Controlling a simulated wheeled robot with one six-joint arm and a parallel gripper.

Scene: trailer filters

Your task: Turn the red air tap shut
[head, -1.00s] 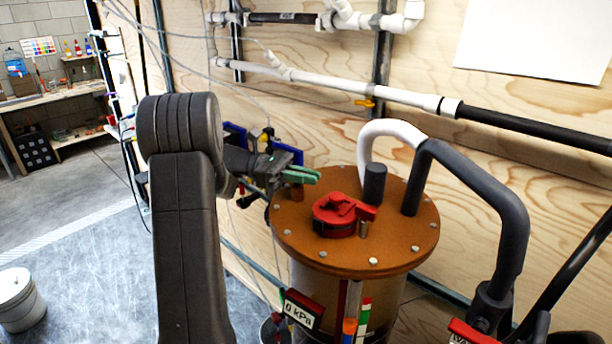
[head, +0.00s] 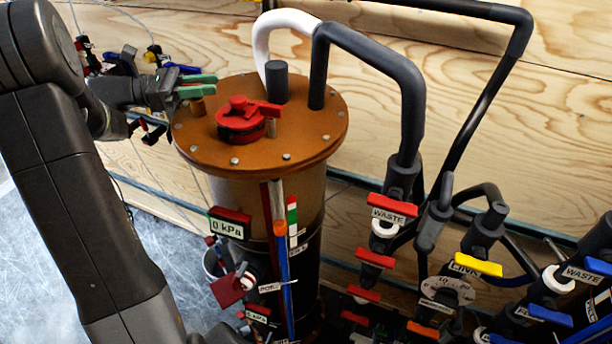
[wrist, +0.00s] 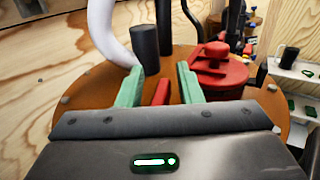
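My gripper (head: 196,87) has green fingers and hangs over the left rim of the orange-brown lid (head: 205,147) of a tall cylinder. In the wrist view its fingers (wrist: 160,85) are apart. A narrow red piece (wrist: 161,92) shows between them, with gaps on both sides; what it belongs to is unclear. A red cap with a side handle (head: 240,120) sits on the lid, right of my gripper and apart from it; it also shows in the wrist view (wrist: 217,72). Several other red handles are in view, and I cannot tell which is the air tap.
A dark post (head: 277,82) and a white curved pipe (head: 264,45) rise from the lid near my gripper. A gauge reads 0 kPa (head: 230,222). Labelled valves with red (head: 391,205), yellow (head: 478,264) and blue handles crowd the right. A plywood wall stands behind.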

